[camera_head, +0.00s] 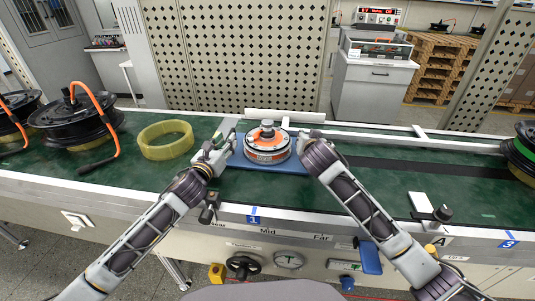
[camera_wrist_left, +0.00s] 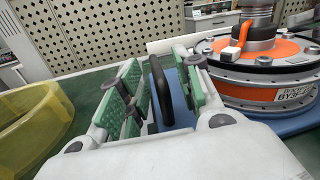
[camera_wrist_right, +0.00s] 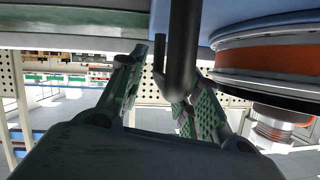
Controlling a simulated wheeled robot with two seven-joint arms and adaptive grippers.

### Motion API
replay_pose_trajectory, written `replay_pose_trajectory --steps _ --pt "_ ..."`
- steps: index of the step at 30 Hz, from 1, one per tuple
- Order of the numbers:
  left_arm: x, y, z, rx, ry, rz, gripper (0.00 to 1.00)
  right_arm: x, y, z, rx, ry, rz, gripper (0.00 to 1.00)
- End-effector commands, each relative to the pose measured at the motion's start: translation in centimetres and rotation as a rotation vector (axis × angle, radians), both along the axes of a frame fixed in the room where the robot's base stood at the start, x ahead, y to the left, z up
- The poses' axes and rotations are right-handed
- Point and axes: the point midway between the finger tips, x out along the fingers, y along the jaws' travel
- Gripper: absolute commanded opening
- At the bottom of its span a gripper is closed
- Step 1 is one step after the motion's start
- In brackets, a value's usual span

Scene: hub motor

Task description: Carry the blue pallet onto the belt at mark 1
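The blue pallet (camera_head: 240,161) lies on the green belt behind mark 1 (camera_head: 253,219), carrying an orange and grey hub motor (camera_head: 267,147). In the left wrist view the orange motor (camera_wrist_left: 265,92) sits right of a black pallet handle (camera_wrist_left: 161,92). My left gripper (camera_head: 229,140) is at the pallet's left side, its green-padded fingers apart on either side of that handle, with gaps showing. My right gripper (camera_head: 302,141) is at the right side. In the right wrist view its fingers are apart and a dark handle (camera_wrist_right: 182,50) stands between them, partly in front of one finger.
A yellow ring (camera_head: 166,140) and black wheel hubs with orange cables (camera_head: 78,122) lie to the left on the belt. Another hub (camera_head: 521,152) stands at the far right edge. A white rail (camera_head: 390,141) runs behind the pallet. Green belt right of my right arm is mostly clear.

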Motion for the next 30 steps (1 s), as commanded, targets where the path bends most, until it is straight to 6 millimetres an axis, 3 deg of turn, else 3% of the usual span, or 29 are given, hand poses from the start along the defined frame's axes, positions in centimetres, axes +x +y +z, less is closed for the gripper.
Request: replay_pose_trajectory --steps 8,30 --pt "0.0 0.0 1.4 0.001 -0.004 -0.001 0.34 0.0 0.1 0.0 0.000 0.000 0.001 0.34" --pt "0.1 0.1 8.2 0.001 -0.003 0.001 0.34 0.0 0.1 0.0 0.000 0.000 0.001 0.34"
